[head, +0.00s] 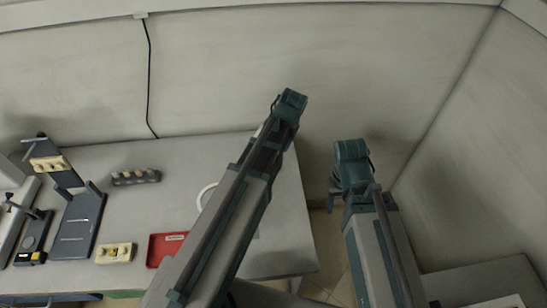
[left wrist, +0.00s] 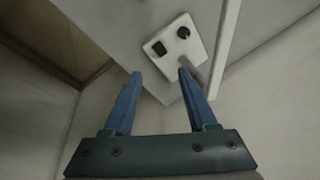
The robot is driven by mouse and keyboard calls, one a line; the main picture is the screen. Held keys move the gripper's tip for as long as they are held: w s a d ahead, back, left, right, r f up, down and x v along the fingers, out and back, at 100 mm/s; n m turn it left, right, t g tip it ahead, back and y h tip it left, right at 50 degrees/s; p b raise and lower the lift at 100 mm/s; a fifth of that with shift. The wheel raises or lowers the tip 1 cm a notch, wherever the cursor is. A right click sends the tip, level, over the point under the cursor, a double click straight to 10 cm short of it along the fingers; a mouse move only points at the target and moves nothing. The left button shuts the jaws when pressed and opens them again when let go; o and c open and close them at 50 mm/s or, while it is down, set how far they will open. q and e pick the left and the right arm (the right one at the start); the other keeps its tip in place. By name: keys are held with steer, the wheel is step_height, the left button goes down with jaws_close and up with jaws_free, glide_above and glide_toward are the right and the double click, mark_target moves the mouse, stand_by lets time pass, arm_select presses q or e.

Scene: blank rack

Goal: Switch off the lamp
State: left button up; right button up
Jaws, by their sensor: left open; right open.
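In the left wrist view, a white control plate (left wrist: 174,43) is fixed to a pale grey surface. It carries a black rectangular switch (left wrist: 160,48) and a round black knob (left wrist: 184,32). My left gripper (left wrist: 160,74) is open and empty, its two blue fingers pointing toward the plate, which appears just beyond the tips; I cannot tell whether they touch it. In the head view my left arm reaches over the table's right end and its fingers are hidden. My right gripper (head: 337,198) hangs right of the table, open. I cannot make out a lamp.
The grey table (head: 130,205) holds a dark stand (head: 78,230), a rack of small pieces (head: 135,177), a cream block (head: 115,253), a red tray (head: 160,250) and a partly hidden white ring (head: 203,193). A black cable (head: 148,75) runs down the wall. Floor shows beyond the table's right edge.

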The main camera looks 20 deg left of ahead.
arm_select(q)
steer(key=s+n, duration=0.1)
steer(key=n, duration=0.1)
steer(key=s+n+t, duration=0.1)
steer(key=n, duration=0.1)
steer(key=s+r+n+t, duration=0.1)
steer(key=n, duration=0.1)
steer(key=shift+a+h, duration=0.3)
steer(key=shift+a, duration=0.05)
steer(key=shift+w+f, duration=0.1)
steer(key=shift+f, duration=0.1)
steer(key=b+x, duration=1.2)
steer(key=x, duration=0.1)
steer(key=shift+w+f+b, duration=0.2)
steer(key=shift+f+b, duration=0.05)
steer(key=shift+b, duration=0.15)
jaws_close()
